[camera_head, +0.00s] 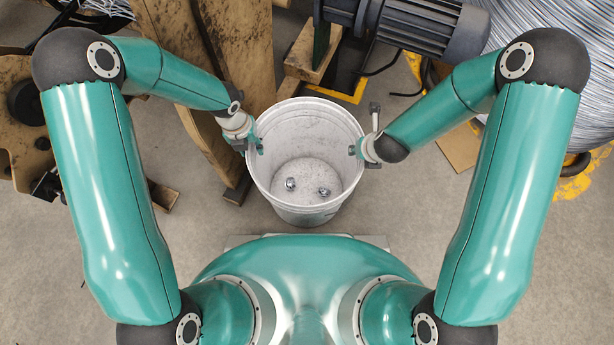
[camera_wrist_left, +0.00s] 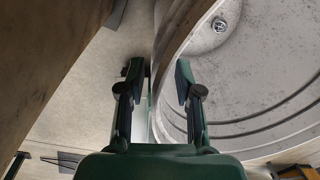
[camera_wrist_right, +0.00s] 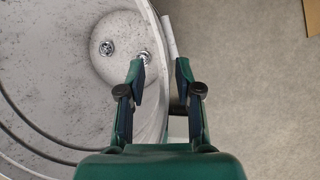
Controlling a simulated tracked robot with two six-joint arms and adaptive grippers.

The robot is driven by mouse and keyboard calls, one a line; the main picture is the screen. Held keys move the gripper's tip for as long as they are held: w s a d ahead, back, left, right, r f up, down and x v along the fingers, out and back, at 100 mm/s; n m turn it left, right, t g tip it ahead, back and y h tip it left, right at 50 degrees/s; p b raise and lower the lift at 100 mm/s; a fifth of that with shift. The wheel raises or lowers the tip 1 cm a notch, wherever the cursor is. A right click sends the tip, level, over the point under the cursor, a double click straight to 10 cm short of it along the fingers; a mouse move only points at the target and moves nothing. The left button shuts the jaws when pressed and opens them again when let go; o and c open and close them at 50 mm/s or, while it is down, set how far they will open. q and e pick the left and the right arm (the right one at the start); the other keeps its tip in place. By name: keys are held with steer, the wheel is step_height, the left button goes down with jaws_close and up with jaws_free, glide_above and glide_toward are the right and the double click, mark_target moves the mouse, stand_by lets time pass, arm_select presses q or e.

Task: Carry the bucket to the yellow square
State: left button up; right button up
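The white bucket (camera_head: 335,205) stands upright in front of my body, with two small metal pieces (camera_head: 324,192) on its inner floor. My left gripper (camera_head: 250,146) is at its left rim, one finger outside and one inside. In the left wrist view the rim (camera_wrist_left: 168,110) passes between the spread fingers. My right gripper (camera_head: 362,152) straddles the right rim in the same way. The right wrist view shows that rim (camera_wrist_right: 152,110) between its spread fingers. Firm contact is not clear. A yellow-edged corner (camera_head: 345,96) shows beyond the bucket; the rest of that shape is hidden.
Wooden beams (camera_head: 215,150) stand close to the bucket's left. A wooden block (camera_head: 308,58) and a dark motor (camera_head: 430,25) are behind it. A large wire spool (camera_head: 560,20) is at the back right. The floor (camera_head: 425,215) right of the bucket is clear.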

arm_select(q)
steer(key=shift+f, duration=0.6)
arm_select(e)
steer(key=shift+w+f, duration=0.25)
steer(key=shift+f, duration=0.35)
arm_select(q)
steer(key=shift+c, duration=0.3)
arm_select(e)
steer(key=shift+c, duration=0.3)
arm_select(q)
jaws_close()
arm_select(e)
jaws_close()
steer(key=shift+r, duration=0.1)
